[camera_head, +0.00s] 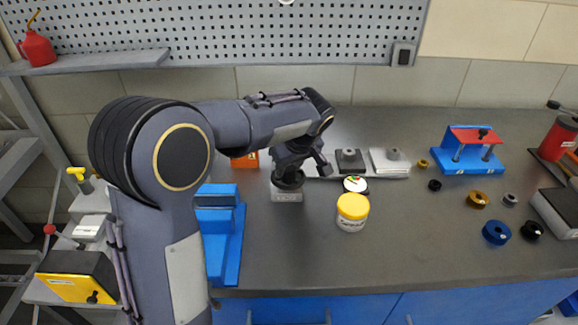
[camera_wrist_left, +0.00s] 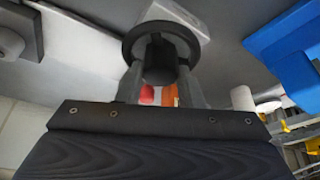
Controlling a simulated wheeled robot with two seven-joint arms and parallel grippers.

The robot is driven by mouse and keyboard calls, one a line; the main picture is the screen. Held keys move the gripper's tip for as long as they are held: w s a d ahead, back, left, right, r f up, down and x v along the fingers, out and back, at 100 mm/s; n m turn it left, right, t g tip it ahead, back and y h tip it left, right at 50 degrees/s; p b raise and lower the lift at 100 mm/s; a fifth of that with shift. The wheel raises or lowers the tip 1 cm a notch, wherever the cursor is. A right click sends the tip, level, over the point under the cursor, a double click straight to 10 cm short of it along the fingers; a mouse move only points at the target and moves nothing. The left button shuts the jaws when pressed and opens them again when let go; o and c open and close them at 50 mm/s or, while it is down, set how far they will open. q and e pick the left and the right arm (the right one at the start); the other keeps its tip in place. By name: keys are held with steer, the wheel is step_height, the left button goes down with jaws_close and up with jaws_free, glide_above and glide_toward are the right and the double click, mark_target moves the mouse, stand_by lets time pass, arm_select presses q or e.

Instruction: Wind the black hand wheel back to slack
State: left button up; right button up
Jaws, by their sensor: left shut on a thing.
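The black hand wheel (camera_head: 289,184) sits on top of a small grey block (camera_head: 287,196) on the bench. My left gripper (camera_head: 291,172) comes down onto the wheel from above and is shut on it. In the left wrist view the wheel (camera_wrist_left: 150,30) shows as a black ring with a hub, and my left gripper's fingers (camera_wrist_left: 162,85) stand on either side of the hub. A round dial (camera_head: 355,184) with green and red marks is to the right of the block. My right gripper is not in view.
A white jar with a yellow lid (camera_head: 352,212) stands just right of the wheel's block. A blue fixture (camera_head: 228,245) is to the left, partly behind my arm. An orange block (camera_head: 245,161) is behind. Blue and red fixture (camera_head: 468,149) and loose knobs lie right. The front middle is clear.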

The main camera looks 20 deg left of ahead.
mark_target(297, 183)
arm_select(q)
steer(key=shift+n, duration=0.7)
steer(key=shift+g, duration=0.4)
steer(key=o, duration=1)
steer(key=shift+c, duration=0.2)
steer(key=shift+d, duration=0.1)
steer(key=v, duration=0.8)
steer(key=shift+f, duration=0.1)
